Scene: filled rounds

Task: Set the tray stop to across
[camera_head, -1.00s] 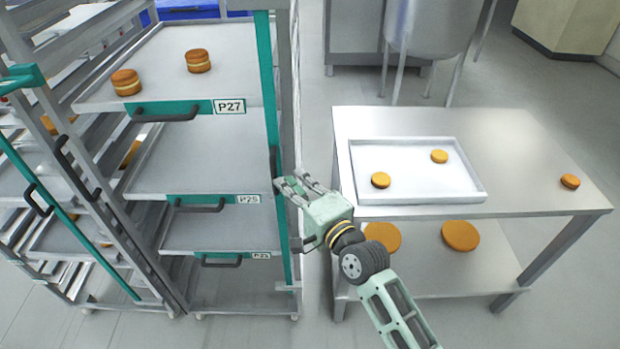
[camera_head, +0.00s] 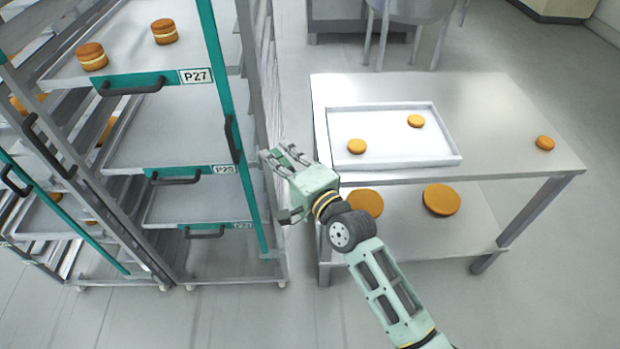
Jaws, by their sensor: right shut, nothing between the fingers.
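The tray stop appears to be the teal upright bar (camera_head: 221,90) with a black handle (camera_head: 233,139), at the right front edge of the near rack. It stands upright beside the right ends of the trays P27 (camera_head: 150,84), P25 (camera_head: 190,172) and a lower one (camera_head: 215,226). My right gripper (camera_head: 274,157) is shut and empty. My left gripper is out of view.
A steel table (camera_head: 500,130) stands right of my right arm, with a white tray (camera_head: 400,162) holding two orange rounds. Larger rounds lie on its lower shelf. Another rack with a teal bar (camera_head: 70,222) is at left. The floor in front is clear.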

